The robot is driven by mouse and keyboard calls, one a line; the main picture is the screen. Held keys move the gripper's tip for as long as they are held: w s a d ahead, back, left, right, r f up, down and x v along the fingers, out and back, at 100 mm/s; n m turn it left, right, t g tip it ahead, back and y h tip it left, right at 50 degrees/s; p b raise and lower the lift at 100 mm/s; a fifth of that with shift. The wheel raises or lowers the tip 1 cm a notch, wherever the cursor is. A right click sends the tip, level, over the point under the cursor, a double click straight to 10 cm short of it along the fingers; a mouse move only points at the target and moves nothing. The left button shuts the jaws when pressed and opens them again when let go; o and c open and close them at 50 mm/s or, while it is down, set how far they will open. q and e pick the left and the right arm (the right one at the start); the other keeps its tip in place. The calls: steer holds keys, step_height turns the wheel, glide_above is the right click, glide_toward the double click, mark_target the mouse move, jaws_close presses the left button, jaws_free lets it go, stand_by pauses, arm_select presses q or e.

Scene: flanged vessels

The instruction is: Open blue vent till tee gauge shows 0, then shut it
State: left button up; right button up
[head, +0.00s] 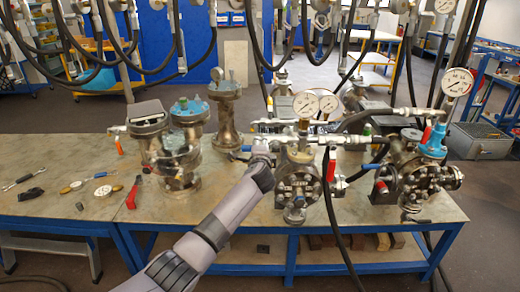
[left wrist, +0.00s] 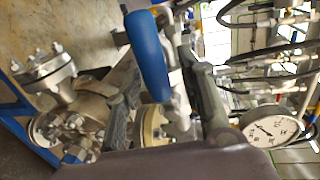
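My left gripper (head: 262,150) is at the left side of the middle flanged vessel (head: 298,180) in the head view. In the left wrist view its two dark fingers (left wrist: 160,85) stand apart, with a blue lever handle (left wrist: 148,55) reaching between and beyond them. I see no clear grip on the handle. A bit of blue (head: 245,148) shows just left of the gripper in the head view. Two round gauges (head: 306,104) stand above the middle vessel. A white gauge dial (left wrist: 272,127) shows in the left wrist view; its reading is too small to tell. My right gripper is out of view.
A red lever (head: 331,165) and a blue lever (head: 372,167) are right of the middle vessel. Another vessel with a blue top (head: 432,145) and gauge (head: 458,82) stands right. Black hoses hang across the bench. Loose tools lie left; the bench front (head: 90,212) has some bare room.

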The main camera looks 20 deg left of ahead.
arm_select(q)
steer(key=shift+s, duration=0.1)
steer(key=v, duration=1.2)
steer(key=shift+f, duration=0.1)
